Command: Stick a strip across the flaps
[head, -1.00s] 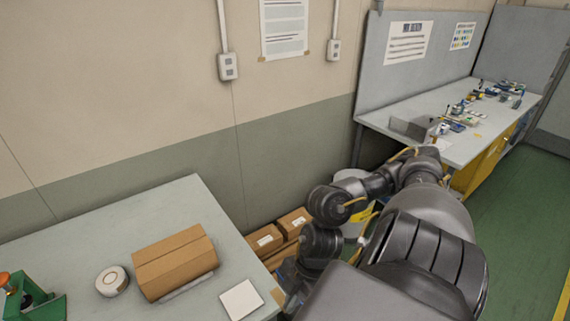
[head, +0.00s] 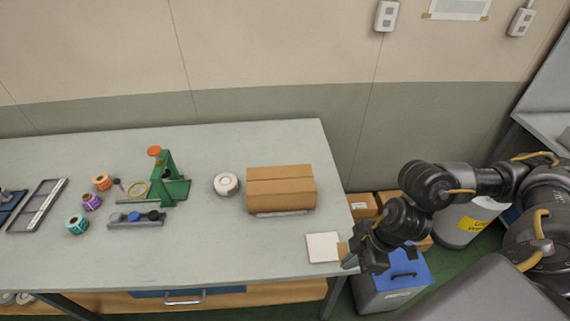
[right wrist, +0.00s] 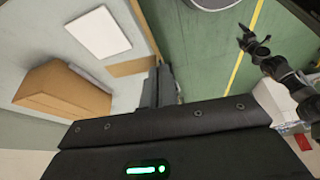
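A closed brown cardboard box (head: 281,190) sits on the right part of the table, its top flaps meeting in a seam. It also shows in the right wrist view (right wrist: 62,90). A short tan strip (head: 343,249) lies at the table's right edge beside a white square pad (head: 323,247); the right wrist view shows the strip too (right wrist: 128,68). My right gripper (head: 352,261) is at the strip's outer end, its fingers close together and seemingly shut on it. A dark gripper (right wrist: 254,44), apparently my left, is small in the right wrist view; its fingers are unclear.
A white tape roll (head: 226,184) lies left of the box. A green dispenser (head: 168,182), coloured rolls (head: 91,201) and a tray (head: 38,206) are farther left. A blue-lidded grey bin (head: 393,282) stands below the right edge. The table front is clear.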

